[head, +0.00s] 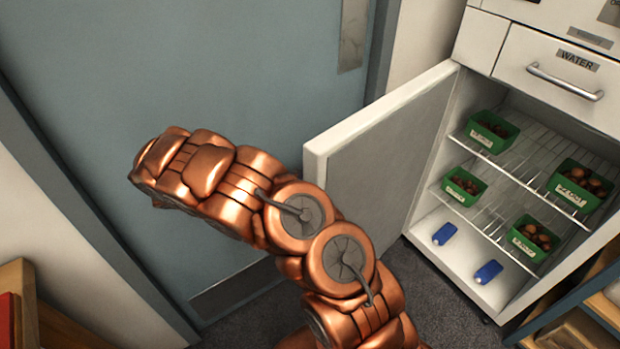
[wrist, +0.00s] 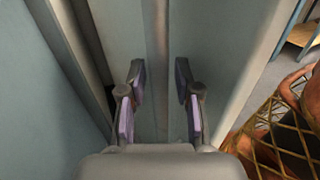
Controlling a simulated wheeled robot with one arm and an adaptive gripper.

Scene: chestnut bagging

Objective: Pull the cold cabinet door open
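The cold cabinet door (head: 385,150) stands wide open in the head view, swung out to the left of the cabinet (head: 452,270). Its pale edge faces me and its grey face is turned toward the shelves. My copper arm reaches up and left in front of the door. Its end hides my gripper in the head view. In the wrist view my gripper (wrist: 160,90) is open, its two fingers apart. A narrow vertical grey strip shows between and beyond the fingers; I cannot tell what it is or whether it is within reach. No door handle can be made out.
Green punnets of chestnuts (head: 492,131) and blue items (head: 488,271) sit inside the cabinet. A drawer marked WATER (head: 545,75) is above. A blue-grey room door (head: 200,80) stands behind my arm. A wooden shelf (head: 575,330) is at lower right. Brown netting (wrist: 275,125) shows in the wrist view.

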